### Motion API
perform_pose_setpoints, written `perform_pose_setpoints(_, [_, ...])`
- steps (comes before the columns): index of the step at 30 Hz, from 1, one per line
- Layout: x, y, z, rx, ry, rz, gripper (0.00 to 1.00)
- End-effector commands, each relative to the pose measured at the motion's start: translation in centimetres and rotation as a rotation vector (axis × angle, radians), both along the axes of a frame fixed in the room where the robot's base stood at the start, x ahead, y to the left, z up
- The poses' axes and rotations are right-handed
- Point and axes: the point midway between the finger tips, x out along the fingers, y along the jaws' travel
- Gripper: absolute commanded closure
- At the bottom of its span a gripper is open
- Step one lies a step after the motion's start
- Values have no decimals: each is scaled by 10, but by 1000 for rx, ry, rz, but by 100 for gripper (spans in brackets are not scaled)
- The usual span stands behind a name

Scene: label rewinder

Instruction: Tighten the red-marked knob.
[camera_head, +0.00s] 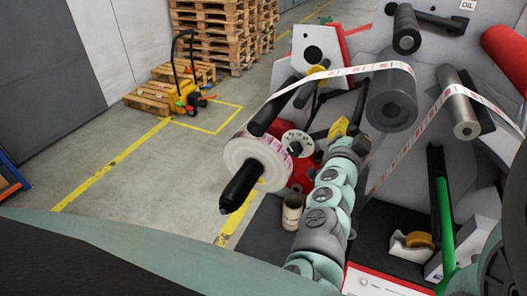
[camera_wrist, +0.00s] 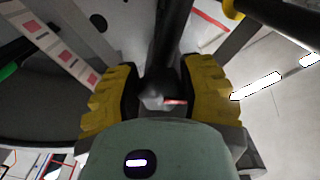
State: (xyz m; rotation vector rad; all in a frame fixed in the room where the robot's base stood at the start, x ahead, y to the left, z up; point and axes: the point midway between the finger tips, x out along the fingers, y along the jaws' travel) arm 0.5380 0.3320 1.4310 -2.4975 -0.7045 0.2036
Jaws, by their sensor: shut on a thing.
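The red-marked knob (camera_wrist: 152,99) is in the wrist view, a small dark grey piece with a short red line on its face. It sits between the two yellow ribbed fingers of my gripper (camera_wrist: 160,88). My gripper is shut on the knob, with one finger on each side. In the head view my arm reaches in from the bottom, and a yellow part of my gripper (camera_head: 338,128) shows beside the machine. The knob cannot be made out there, and my arm hides part of that area.
A label roll (camera_head: 248,160) on a black spindle is left of my arm. The printed label web (camera_head: 345,71) runs over a dark roller (camera_head: 391,98) and a metal roller (camera_head: 461,112). A cardboard core (camera_head: 292,212) stands low beside my arm. A yellow pallet truck (camera_head: 182,97) is far away; the floor at left is mostly clear.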

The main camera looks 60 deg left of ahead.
Motion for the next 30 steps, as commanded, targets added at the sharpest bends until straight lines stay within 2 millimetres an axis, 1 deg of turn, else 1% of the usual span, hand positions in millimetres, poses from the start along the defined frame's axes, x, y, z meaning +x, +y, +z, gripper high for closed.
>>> perform_pose_setpoints(1, [1, -2, -6, 42, 24, -7, 93])
perform_pose_setpoints(18, [-1, 1, -2, 470, 288, -2, 94])
perform_pose_setpoints(24, [-1, 0, 0, 570, 347, -4, 94])
perform_pose_setpoints(30, [-1, 1, 1, 629, 384, -5, 94])
